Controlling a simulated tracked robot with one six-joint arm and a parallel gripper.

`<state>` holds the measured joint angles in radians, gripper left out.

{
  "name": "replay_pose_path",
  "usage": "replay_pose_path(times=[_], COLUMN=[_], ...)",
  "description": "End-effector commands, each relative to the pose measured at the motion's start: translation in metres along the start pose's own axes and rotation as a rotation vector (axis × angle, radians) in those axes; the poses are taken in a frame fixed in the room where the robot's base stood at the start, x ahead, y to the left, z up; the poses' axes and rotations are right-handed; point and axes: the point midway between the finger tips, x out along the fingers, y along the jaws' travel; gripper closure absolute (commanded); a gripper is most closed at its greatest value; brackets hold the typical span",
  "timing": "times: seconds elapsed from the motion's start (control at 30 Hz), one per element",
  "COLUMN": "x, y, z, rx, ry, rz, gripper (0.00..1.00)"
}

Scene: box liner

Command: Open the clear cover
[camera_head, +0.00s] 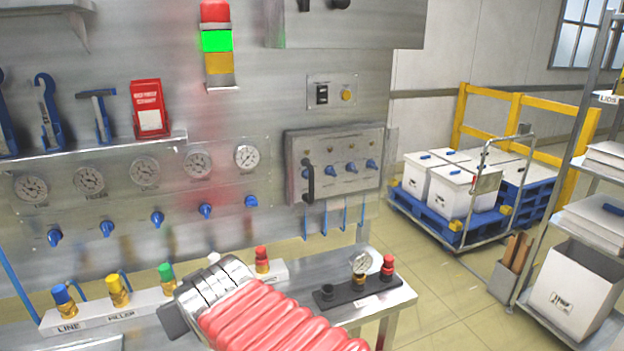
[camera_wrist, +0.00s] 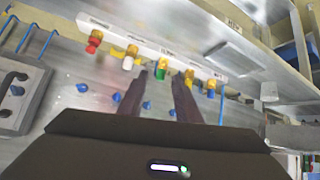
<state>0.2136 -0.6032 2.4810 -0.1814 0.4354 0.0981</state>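The clear cover (camera_head: 350,150) lies shut over a metal box on the wall panel. Several blue knobs and small lamps show through it. A black upright handle (camera_head: 308,182) sits at its left side. In the wrist view, part of the covered box (camera_wrist: 30,100) shows at the left edge with the black handle (camera_wrist: 12,79). My gripper (camera_wrist: 160,72) has its two dark fingers apart with nothing held between them. It is well away from the handle, near the coupling rail. In the head view, my red-sleeved arm and silver wrist hide most of the gripper.
A white rail (camera_head: 160,307) with several coloured couplings runs along the bench. A black block (camera_head: 355,290) with a small gauge stands right of my arm. Gauges and blue valve knobs (camera_head: 157,219) line the wall. Boxes on a blue pallet (camera_head: 430,213) stand farther right.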

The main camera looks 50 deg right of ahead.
Motion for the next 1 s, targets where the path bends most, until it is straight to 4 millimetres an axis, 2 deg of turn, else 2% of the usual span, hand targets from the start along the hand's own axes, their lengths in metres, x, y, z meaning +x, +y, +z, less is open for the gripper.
replay_pose_path(times=[0.03, 0.2, 0.4, 0.6, 0.77, 1.0], x=[0.008, 0.025, 0.034, 0.034, 0.029, 0.006], y=[0.016, 0.066, 0.122, 0.159, 0.187, 0.241], z=[-0.01, -0.048, -0.083, -0.105, -0.111, -0.087], rx=[0.015, 0.04, 0.047, 0.033, 0.038, 0.139], ry=[0.038, 0.193, 0.367, 0.511, 0.591, 0.632], rz=[0.033, 0.12, 0.2, 0.23, 0.252, 0.332], gripper=[0.69, 0.69, 0.69, 0.69, 0.69, 0.69])
